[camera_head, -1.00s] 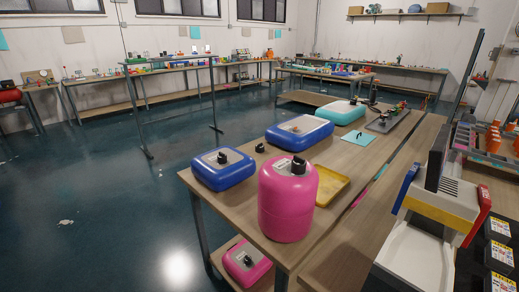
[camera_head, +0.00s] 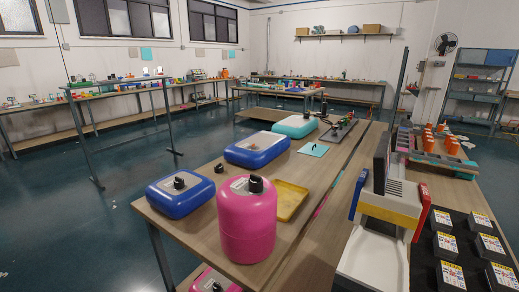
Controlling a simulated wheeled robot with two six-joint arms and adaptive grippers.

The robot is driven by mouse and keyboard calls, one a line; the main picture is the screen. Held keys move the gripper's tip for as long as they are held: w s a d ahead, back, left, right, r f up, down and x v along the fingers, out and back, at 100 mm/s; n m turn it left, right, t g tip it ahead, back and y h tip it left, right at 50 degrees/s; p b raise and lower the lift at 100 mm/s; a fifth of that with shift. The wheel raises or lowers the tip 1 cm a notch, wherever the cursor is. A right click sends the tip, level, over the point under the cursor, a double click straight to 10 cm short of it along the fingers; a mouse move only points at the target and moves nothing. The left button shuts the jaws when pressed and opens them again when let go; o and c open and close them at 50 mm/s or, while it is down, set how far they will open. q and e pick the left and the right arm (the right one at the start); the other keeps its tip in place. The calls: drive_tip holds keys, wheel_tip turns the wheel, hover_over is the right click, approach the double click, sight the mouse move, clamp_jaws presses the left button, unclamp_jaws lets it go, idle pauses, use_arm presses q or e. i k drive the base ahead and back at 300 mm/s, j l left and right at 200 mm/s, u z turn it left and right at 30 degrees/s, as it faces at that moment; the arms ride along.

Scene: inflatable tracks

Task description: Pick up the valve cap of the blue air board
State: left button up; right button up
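Two blue inflatable boards lie on the wooden table. The nearer blue board (camera_head: 181,204) has a small black cap or valve (camera_head: 179,182) on its grey top. The farther blue board (camera_head: 258,159) has a pale grey top with a small brown or dark spot. A small loose black piece, perhaps a valve cap (camera_head: 219,168), lies on the table between the two boards. I cannot tell which board it belongs to. Neither of my grippers is in view.
A pink canister (camera_head: 247,228) with a black top stands at the table's near end. A yellow tray (camera_head: 287,202), teal board (camera_head: 295,126) and cyan sheet (camera_head: 314,149) lie behind it. A white-and-yellow machine (camera_head: 388,205) stands at right, beside black boxes (camera_head: 444,245). Open floor lies left.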

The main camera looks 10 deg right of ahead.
sight(218, 168)
drive_tip(key=i+j+u, duration=0.4)
drive_tip(key=j, duration=0.25)
drive_tip(key=i+j+u, duration=0.45)
drive_tip(key=i+j, duration=0.25)
drive_tip(key=i, duration=0.35)
drive_tip(key=i+j+u, duration=0.1)
drive_tip(key=i+j, duration=0.15)
drive_tip(key=i, duration=0.3)
drive_tip(key=i+j+u, duration=0.1)
drive_tip(key=i+j, duration=0.15)
drive_tip(key=i, duration=0.35)
drive_tip(key=i+j, duration=0.15)
drive_tip(key=i, duration=0.45)
drive_tip(key=i+l+z, duration=0.15)
drive_tip(key=i+z, duration=0.65)
drive_tip(key=z, duration=0.15)
drive_tip(key=i+j+z, duration=0.15)
drive_tip(key=i+z, duration=0.35)
drive_tip(key=i+j+z, duration=0.25)
drive_tip(key=z, duration=0.25)
drive_tip(key=i+j, duration=0.05)
